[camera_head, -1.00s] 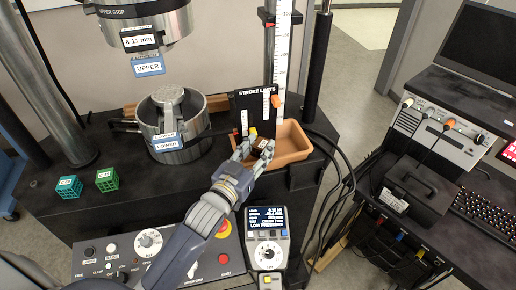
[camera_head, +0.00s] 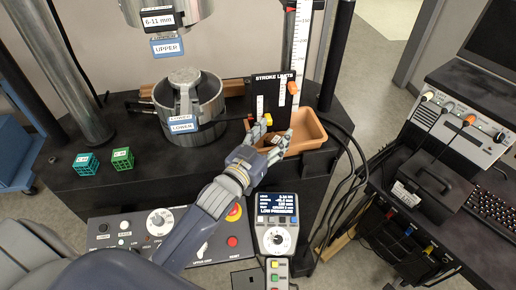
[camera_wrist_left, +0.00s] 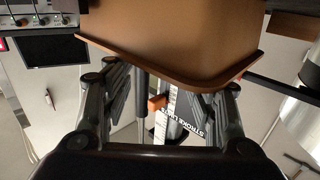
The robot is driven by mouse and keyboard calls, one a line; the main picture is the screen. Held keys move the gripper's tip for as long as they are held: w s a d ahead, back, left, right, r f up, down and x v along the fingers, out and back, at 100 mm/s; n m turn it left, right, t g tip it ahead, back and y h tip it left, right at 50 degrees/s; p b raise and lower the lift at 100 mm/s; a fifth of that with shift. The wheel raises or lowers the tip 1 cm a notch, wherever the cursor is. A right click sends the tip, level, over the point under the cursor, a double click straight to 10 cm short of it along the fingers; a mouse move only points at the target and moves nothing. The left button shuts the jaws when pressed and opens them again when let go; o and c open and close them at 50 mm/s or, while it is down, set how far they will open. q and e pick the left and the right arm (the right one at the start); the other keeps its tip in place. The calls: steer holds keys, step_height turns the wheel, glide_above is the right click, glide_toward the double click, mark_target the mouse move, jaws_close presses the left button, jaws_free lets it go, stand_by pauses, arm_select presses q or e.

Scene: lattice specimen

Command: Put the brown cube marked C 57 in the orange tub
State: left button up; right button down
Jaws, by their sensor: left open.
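The orange tub (camera_head: 308,132) stands at the right end of the dark machine table, behind the control panel. It also fills the top of the left wrist view (camera_wrist_left: 170,30). My left gripper (camera_head: 277,131) is open at the tub's left front side, its fingers spread over the tub. A small dark brown patch with a pale mark (camera_head: 275,141) shows between the fingers, and it may be the brown cube marked C 57. The fingers hide most of it, and its marking cannot be read. No cube shows in the left wrist view. My right gripper is not in view.
Teal (camera_head: 86,164) and green (camera_head: 122,159) cubes sit at the table's left. The metal lower grip (camera_head: 190,108) stands left of the tub. The stroke limits plate (camera_head: 272,95) and scale (camera_head: 300,50) rise behind it. Black cables run along its right.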

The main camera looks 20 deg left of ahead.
arm_select(q)
steer(key=s+a+b, duration=0.2)
steer(key=s, duration=0.9)
steer(key=shift+s+r+b, duration=0.2)
steer(key=shift+s+b, duration=0.1)
steer(key=shift+s, duration=0.1)
